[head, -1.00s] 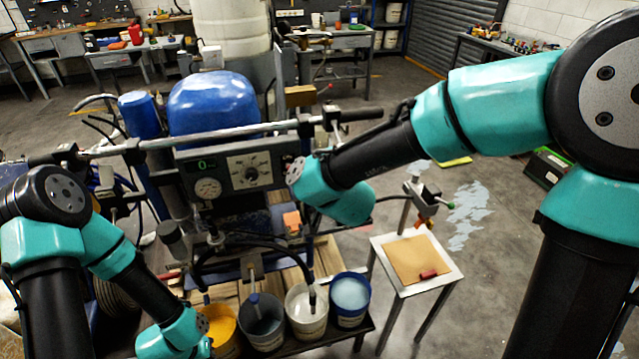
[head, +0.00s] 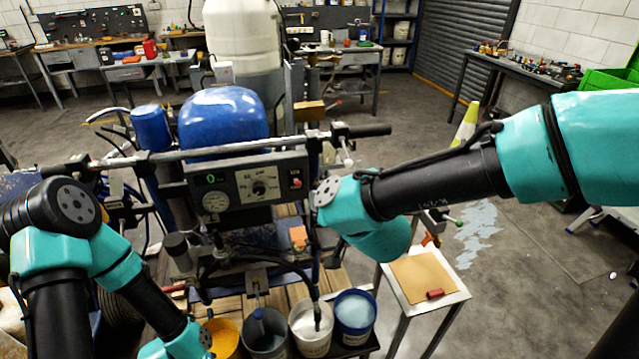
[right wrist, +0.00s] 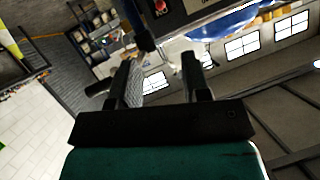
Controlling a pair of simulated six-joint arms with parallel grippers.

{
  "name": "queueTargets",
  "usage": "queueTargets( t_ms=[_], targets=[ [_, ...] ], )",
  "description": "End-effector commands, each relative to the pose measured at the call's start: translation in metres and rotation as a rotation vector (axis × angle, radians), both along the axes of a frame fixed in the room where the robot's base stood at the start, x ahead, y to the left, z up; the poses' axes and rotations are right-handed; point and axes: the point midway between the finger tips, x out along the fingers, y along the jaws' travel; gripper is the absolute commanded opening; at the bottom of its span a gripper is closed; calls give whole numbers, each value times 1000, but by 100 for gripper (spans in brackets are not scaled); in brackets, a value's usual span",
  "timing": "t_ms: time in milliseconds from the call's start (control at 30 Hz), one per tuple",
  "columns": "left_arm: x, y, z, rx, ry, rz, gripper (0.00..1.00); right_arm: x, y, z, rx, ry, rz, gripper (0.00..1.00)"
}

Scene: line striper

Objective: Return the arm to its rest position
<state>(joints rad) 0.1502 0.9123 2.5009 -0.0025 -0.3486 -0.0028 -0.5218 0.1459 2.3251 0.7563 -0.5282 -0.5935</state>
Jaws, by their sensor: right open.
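My right arm reaches in from the right in the head view. Its wrist sits in front of the line striper's control panel (head: 248,186), near the panel's right end. The right gripper's fingers are hidden there behind the wrist. In the right wrist view the right gripper (right wrist: 160,75) is open, with nothing between its fingers. Part of the striper with a red button (right wrist: 160,7) shows just beyond the fingers. My left arm comes down at the left, and its wrist is at the bottom edge near the yellow paint bucket (head: 222,338). The left gripper is out of view.
A handlebar (head: 240,146) crosses above the panel, below a blue tank (head: 222,115).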

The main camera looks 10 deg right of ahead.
Motion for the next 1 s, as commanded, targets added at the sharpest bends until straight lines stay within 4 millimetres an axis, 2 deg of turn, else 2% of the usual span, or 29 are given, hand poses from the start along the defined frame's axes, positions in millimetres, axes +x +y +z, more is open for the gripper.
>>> queueTargets(
  t_ms=[167,267,367,500,667,867,1000],
  targets=[
    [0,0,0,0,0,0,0,2,-1,-6,-5,12,0,43],
    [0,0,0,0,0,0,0,6,-6,-24,-17,44,0,43],
    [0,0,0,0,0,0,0,12,-14,-56,-37,106,1,43],
    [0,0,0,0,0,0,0,16,-32,-119,-61,230,5,43],
    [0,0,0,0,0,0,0,10,-55,-194,-74,390,12,43],
    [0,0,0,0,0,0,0,-18,-83,-284,-62,604,20,43],
    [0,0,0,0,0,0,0,-49,-100,-342,-35,760,26,43]
  ],
)
